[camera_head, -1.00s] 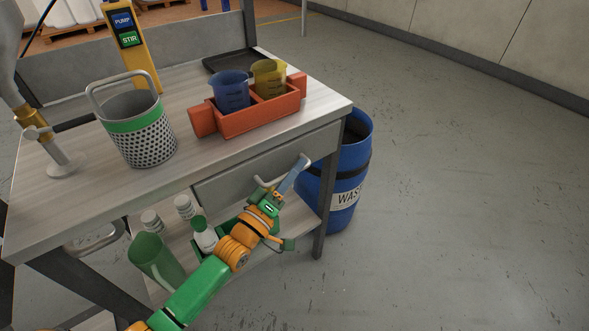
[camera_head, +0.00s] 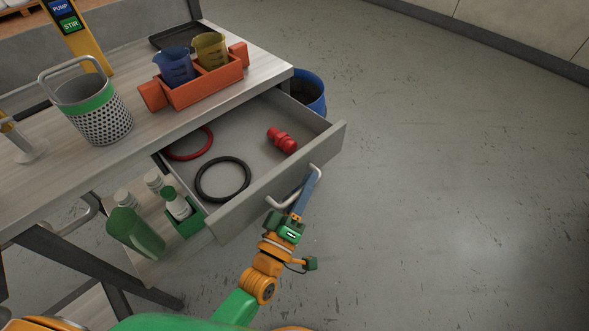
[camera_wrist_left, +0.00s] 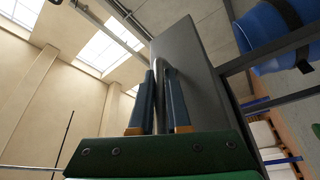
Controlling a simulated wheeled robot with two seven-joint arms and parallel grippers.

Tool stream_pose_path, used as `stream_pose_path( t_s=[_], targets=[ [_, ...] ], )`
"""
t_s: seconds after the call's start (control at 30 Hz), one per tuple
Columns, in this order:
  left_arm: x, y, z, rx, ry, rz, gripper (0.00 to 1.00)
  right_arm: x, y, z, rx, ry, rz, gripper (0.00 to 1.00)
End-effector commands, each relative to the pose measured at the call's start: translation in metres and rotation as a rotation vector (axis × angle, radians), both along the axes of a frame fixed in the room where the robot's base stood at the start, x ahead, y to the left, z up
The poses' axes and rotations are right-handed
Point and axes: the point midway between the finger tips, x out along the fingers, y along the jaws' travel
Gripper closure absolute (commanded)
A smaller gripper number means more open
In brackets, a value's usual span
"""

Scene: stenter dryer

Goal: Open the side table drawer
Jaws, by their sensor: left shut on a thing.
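The side table (camera_head: 60,190) has its grey drawer (camera_head: 275,188) pulled well out toward me. Inside lie a red ring (camera_head: 190,144), a black ring (camera_head: 223,180) and a red fitting (camera_head: 282,140). My left gripper (camera_head: 304,190) is shut on the drawer's bar handle (camera_head: 283,203) near its right end. In the left wrist view, the two blue fingers of the left gripper (camera_wrist_left: 160,95) close around the handle (camera_wrist_left: 165,62), beside the grey drawer front (camera_wrist_left: 195,70). My right gripper is not in view.
On the tabletop stand a perforated basket (camera_head: 95,112), an orange caddy (camera_head: 205,88) with a blue and a yellow beaker, and a black tray (camera_head: 180,36). Bottles (camera_head: 135,230) stand on the shelf below. A blue barrel (camera_head: 312,92) stands behind the drawer. Floor at right is clear.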

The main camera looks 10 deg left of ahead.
Motion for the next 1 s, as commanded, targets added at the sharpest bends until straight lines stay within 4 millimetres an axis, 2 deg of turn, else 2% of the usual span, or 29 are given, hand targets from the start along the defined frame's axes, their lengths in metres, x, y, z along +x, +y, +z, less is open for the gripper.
stream_pose_path(
  t_s=[0.2,0.53,0.57,0.6,0.67,0.93,1.0],
  targets=[
    [-0.005,-0.007,0.0,0.001,0.0,-0.001,1.0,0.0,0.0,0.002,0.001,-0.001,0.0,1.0],
    [-0.006,-0.007,-0.001,0.001,0.002,-0.001,1.0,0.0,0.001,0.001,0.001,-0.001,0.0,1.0],
    [-0.006,-0.007,-0.001,0.0,0.001,0.0,0.8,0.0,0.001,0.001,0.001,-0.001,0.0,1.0],
    [-0.006,-0.007,-0.001,0.0,0.001,0.0,0.69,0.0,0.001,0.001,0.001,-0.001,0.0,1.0],
    [-0.006,-0.007,-0.001,0.0,0.0,-0.001,0.55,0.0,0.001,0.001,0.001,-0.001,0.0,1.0],
    [-0.006,-0.007,-0.001,0.0,0.0,-0.001,0.55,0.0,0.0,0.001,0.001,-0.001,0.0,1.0],
    [-0.012,-0.005,-0.003,0.002,0.002,0.0,0.55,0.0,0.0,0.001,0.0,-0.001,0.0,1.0]
  ],
)
